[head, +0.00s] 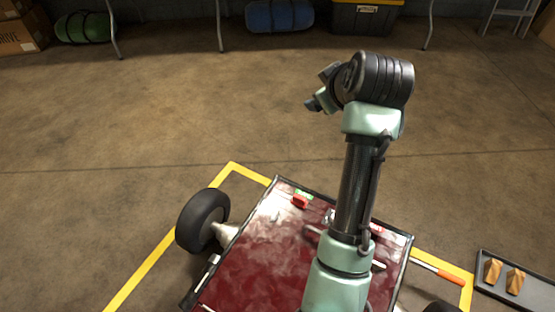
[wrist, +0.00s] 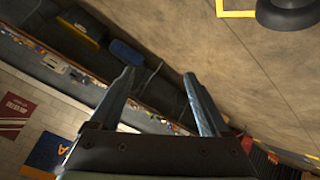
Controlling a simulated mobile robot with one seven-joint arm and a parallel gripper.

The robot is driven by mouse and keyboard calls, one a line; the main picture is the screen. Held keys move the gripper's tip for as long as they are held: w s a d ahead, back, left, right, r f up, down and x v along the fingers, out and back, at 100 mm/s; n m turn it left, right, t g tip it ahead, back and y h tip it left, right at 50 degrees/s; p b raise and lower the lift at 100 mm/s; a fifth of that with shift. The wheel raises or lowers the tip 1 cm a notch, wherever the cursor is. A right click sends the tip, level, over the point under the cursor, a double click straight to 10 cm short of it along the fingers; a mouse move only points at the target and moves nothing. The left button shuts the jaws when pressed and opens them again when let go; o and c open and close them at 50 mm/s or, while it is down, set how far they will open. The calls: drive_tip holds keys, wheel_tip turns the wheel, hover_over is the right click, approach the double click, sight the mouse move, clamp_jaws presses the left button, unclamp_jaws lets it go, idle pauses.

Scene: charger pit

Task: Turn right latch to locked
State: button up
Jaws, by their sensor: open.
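The cart's dark red panel (head: 255,250) lies low in the head view, with a dark frame around it. A small red latch piece (head: 300,202) sits near its far left corner, beside a green label (head: 305,194). A red-and-white label (head: 377,230) shows near the far right corner, just right of my arm. My arm covers part of that side, and I cannot make out the right latch or its position. My gripper (wrist: 158,75) is open and empty in the wrist view. In the head view it is raised well above and beyond the panel, turned left.
A black wheel (head: 203,220) stands left of the panel. A tray (head: 518,285) with wooden blocks and an orange-handled tool (head: 438,271) lie at right. Yellow floor lines (head: 150,268) surround the cart. Open floor lies beyond, up to bags and a black bin (head: 365,18).

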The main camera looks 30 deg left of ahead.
drive_tip(key=s+a+f+n+g+b, duration=0.15)
drive_tip(key=f+b, duration=0.25)
drive_tip(key=f, duration=0.6)
drive_tip(key=s+f+n+g+b, duration=0.1)
drive_tip(key=s+f+g+b, duration=0.25)
drive_tip(key=f, duration=0.55)
drive_tip(key=n+g+h+b, duration=0.2)
drive_tip(key=g+b, duration=0.1)
drive_tip(key=b, duration=0.2)
approach(275, 214)
drive_tip(key=b+x, duration=0.8)
drive_tip(key=shift+w+f+b, duration=0.1)
drive_tip(key=shift+f+b, duration=0.2)
drive_tip(key=shift+b, duration=0.05)
drive_tip(key=shift+r, duration=0.1)
clamp_jaws()
